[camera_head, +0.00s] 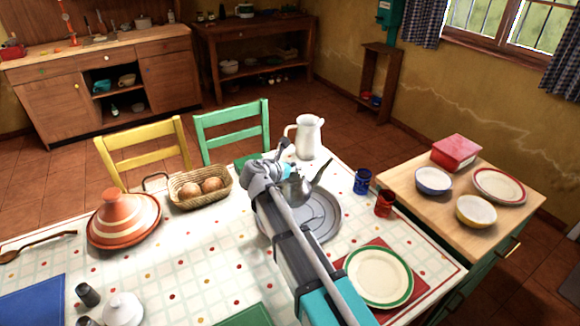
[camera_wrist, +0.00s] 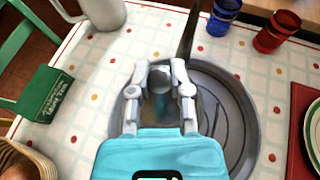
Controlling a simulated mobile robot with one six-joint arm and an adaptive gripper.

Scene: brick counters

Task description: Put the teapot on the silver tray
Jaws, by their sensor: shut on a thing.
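The metal teapot (camera_head: 298,189) shows in the head view at the end of my arm, its dark spout pointing up and right. My gripper (camera_head: 284,170) is shut on it near its top. In the wrist view my gripper (camera_wrist: 160,76) has a finger on each side of the teapot (camera_wrist: 160,103), and the spout reaches away at the top. I cannot tell whether the teapot's base touches the tray. My arm hides part of both.
A white pitcher (camera_head: 309,138) stands behind the tray. A blue mug (camera_head: 362,181) and a red mug (camera_head: 384,203) stand to its right. A green-rimmed plate (camera_head: 379,277) is in front, right. A bread basket (camera_head: 186,189) and an orange tagine (camera_head: 122,218) are left.

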